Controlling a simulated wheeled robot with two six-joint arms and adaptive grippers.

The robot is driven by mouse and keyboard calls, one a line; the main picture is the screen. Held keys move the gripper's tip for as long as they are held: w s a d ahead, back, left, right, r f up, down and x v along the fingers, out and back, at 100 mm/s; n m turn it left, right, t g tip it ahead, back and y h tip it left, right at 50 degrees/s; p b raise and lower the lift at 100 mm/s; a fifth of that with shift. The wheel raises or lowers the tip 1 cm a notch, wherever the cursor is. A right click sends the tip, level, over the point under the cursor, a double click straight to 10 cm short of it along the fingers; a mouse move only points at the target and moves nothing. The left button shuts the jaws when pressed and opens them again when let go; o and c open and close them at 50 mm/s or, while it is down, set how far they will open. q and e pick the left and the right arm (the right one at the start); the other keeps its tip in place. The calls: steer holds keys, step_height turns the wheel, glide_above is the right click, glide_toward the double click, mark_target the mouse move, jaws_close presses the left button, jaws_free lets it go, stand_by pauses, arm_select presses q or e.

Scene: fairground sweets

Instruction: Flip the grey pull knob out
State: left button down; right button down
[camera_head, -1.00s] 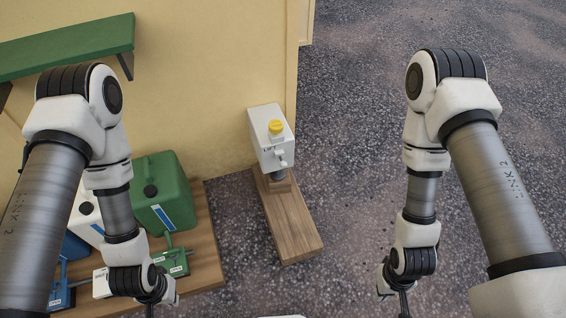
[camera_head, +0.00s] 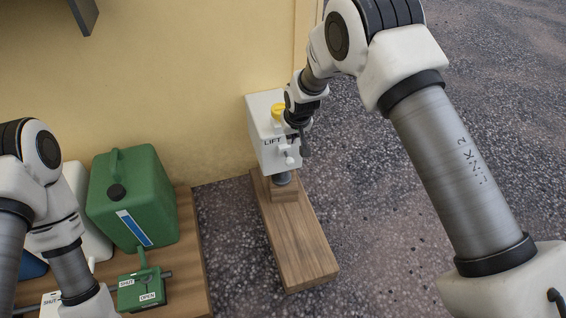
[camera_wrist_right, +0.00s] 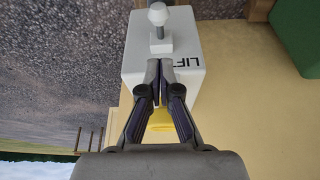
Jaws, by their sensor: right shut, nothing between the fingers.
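A white box (camera_head: 263,152) marked LIFT stands on a short post on a wooden plank. The pale grey pull knob (camera_head: 290,160) sticks out from its front face, low beside the lettering. In the right wrist view the knob (camera_wrist_right: 157,14) sits on a thin stem rising from a small square block. My right gripper (camera_head: 305,148) is at the box's front, close to the knob. In the wrist view its shut, empty fingertips (camera_wrist_right: 166,64) are near the block and lettering, apart from the knob's head. My left gripper is out of view; only its arm shows at lower left.
The wooden plank (camera_head: 295,240) extends toward me. At left are a green can (camera_head: 140,200) and a green valve block (camera_head: 140,290) marked SHUT and OPEN. A yellow wall stands behind; gravel lies right.

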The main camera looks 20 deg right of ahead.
mark_target(290, 162)
stand_by(0.3)
steer(key=b+x, duration=0.3)
steer(key=x, duration=0.7)
